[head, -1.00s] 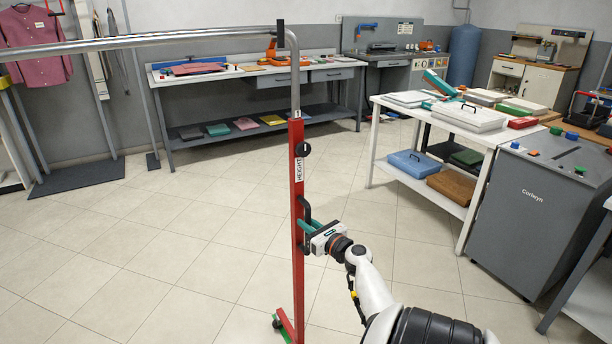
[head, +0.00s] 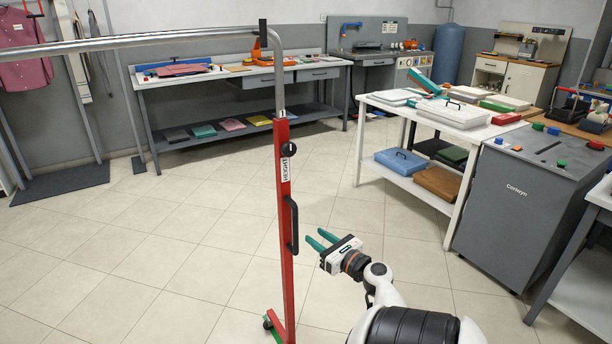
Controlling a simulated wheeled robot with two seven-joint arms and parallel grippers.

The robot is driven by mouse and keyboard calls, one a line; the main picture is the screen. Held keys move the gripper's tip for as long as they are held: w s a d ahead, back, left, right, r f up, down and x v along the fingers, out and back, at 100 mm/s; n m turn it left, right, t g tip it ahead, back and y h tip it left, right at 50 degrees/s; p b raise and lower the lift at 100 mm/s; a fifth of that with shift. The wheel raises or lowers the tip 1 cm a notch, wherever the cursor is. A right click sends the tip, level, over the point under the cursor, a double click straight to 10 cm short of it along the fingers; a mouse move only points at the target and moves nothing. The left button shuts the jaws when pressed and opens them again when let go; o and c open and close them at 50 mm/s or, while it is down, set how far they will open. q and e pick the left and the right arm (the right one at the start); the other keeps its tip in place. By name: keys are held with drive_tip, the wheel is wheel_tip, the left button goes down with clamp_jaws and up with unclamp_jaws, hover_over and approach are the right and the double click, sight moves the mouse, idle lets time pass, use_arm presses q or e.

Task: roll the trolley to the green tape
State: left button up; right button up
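The trolley is a garment rail with a red upright post (head: 283,220) and a grey metal top bar (head: 130,40) running off to the left. My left gripper is outside the view.
A white table (head: 415,183) with boxes and folded items stands at the right, beside a grey Corwyn cabinet (head: 515,220). A long workbench (head: 240,83) lines the back wall. The tiled floor (head: 150,240) left of the post is clear.

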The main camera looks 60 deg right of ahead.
drive_tip(key=v, duration=0.3)
idle(0.5)
drive_tip(key=a+f+n+g+y+p, duration=0.15)
drive_tip(key=a+f+n+g, duration=0.25)
drive_tip(key=a+f+n, duration=0.85)
drive_tip(key=a+f+n+g+y+p, duration=0.1)
drive_tip(key=a+f+n+g+y, duration=0.3)
drive_tip(key=f, duration=1.5)
drive_tip(key=s+a+f+n+g, duration=0.2)
drive_tip(key=s+a+f+n, duration=0.3)
drive_tip(key=s+a+n, duration=0.2)
drive_tip(key=s+a+f+n+g+p, duration=0.1)
drive_tip(key=s+a+f+n+g, duration=0.2)
drive_tip(key=s+a+f+n, duration=0.2)
drive_tip(key=s+a+f+n+g, duration=0.3)
drive_tip(key=s+a+f+n, duration=0.2)
drive_tip(key=s+a+n, duration=0.6)
drive_tip(key=n, duration=0.3)
drive_tip(key=shift+a+f+y+p, duration=0.2)
drive_tip(key=shift+y+p, duration=0.15)
drive_tip(key=shift+p, duration=0.05)
